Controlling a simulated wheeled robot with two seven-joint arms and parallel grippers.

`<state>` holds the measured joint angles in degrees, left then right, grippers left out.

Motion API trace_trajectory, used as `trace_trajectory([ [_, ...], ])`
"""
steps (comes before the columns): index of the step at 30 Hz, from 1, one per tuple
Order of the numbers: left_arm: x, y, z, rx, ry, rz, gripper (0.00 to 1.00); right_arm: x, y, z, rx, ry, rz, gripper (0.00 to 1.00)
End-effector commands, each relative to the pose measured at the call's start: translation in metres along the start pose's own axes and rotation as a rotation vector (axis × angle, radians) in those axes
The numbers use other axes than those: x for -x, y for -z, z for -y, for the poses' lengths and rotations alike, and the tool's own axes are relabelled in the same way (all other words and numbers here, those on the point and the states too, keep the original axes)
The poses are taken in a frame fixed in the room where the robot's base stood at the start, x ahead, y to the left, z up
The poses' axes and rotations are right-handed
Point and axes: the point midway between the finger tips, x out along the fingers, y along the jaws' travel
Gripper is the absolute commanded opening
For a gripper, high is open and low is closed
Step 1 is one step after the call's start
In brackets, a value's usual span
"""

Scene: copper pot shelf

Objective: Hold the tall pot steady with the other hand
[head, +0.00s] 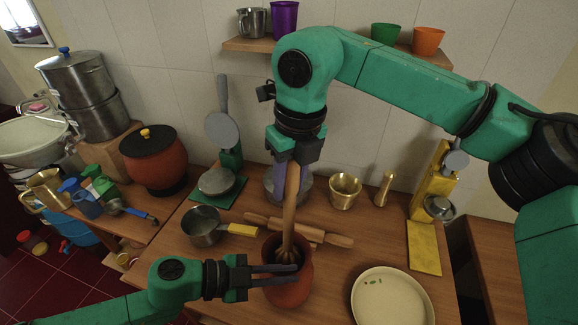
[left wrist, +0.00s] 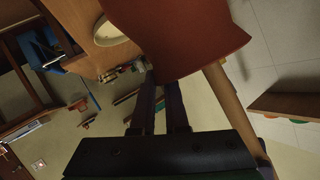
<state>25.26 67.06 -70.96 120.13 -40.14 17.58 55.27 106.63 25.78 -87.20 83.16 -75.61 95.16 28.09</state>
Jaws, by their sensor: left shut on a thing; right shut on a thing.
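The tall reddish-brown pot (head: 288,291) stands upright near the front middle of the wooden table. My left gripper (head: 298,274) comes in from the left and is shut on the pot at its upper wall and rim. In the left wrist view the pot (left wrist: 180,35) fills the top, beyond the fingers (left wrist: 165,85). My right gripper (head: 292,160) is above, shut on a wooden churning stick (head: 289,210). The stick slants slightly, with its ribbed head (head: 287,254) in the pot's mouth. It also shows in the left wrist view (left wrist: 228,105). The pot's inside is mostly hidden.
A rolling pin (head: 325,236) lies behind the pot, and a saucepan (head: 203,226) stands to the left. A cream plate (head: 420,297) is at right. A lidded red pot (head: 152,165) is far left. A shelf (head: 250,45) hangs above.

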Motion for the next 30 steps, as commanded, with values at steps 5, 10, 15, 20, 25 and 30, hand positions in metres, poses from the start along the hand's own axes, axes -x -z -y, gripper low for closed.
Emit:
trace_trajectory([
  [5, 0.0, -0.002, -0.002, 0.003, -0.003, 0.003, 0.0, -0.02, 0.003, 0.0, -0.001, -0.001, -0.001, 0.0],
  [10, 0.0, -0.002, -0.002, 0.003, -0.004, 0.003, 0.0, -0.038, 0.006, 0.0, 0.001, -0.002, -0.001, 0.0],
  [15, 0.0, -0.002, -0.002, 0.003, -0.004, 0.003, 0.0, -0.058, 0.009, -0.001, 0.0, -0.002, -0.001, 0.0],
  [20, 0.0, -0.002, -0.002, 0.003, -0.004, 0.003, 0.0, -0.075, 0.012, -0.001, 0.0, -0.002, -0.002, 0.0],
  [25, 0.0, -0.002, -0.002, 0.003, -0.004, 0.003, 0.0, -0.094, 0.015, -0.001, 0.001, -0.003, -0.001, 0.0],
  [30, 0.0, -0.002, -0.002, 0.003, -0.004, 0.003, 0.0, -0.109, 0.017, -0.001, 0.001, -0.002, -0.001, 0.0],
])
